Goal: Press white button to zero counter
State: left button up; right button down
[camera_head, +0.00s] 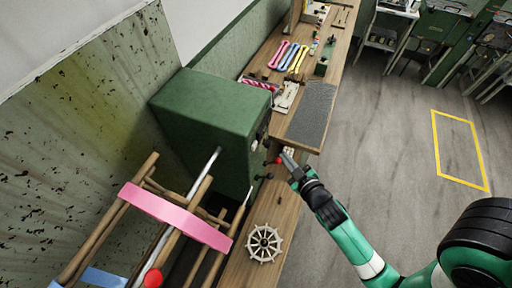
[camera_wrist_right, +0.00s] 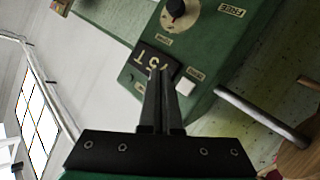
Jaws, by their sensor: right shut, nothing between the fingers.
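My right gripper (camera_head: 287,156) is shut and empty, with its fingertips close to the front of the green machine box (camera_head: 212,112). In the right wrist view the shut fingertips (camera_wrist_right: 158,73) overlap the lower edge of a dark counter window (camera_wrist_right: 152,62) with pale digits, partly hidden. A small white button (camera_wrist_right: 186,87) sits on the green panel just right of the fingertips. The fingers appear beside the button, not over it; whether they touch the panel I cannot tell. My left gripper is not in view.
A black knob on a pale dial (camera_wrist_right: 178,12) is above the counter. A metal rod (camera_wrist_right: 262,117) sticks out to the right. A wooden reel with a pink band (camera_head: 175,215) and a spoked wheel (camera_head: 264,243) stand near the box.

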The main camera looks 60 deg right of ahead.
aim_at(254, 146)
jog(key=w+b, duration=0.2)
jog(key=w, duration=0.5)
jog(key=shift+a, duration=0.4)
jog(key=shift+w, duration=0.1)
dwell(1.5)
jog(key=shift+w, duration=0.25)
jog(key=shift+w+a+b, duration=0.1)
jog(key=shift+w+b, duration=0.25)
jog(key=shift+w, duration=0.15)
dwell(0.6)
jog(key=shift+s, duration=0.1)
jog(key=shift+s+p, duration=0.4)
jog(key=shift+s, duration=0.4)
jog(key=shift+s, duration=0.1)
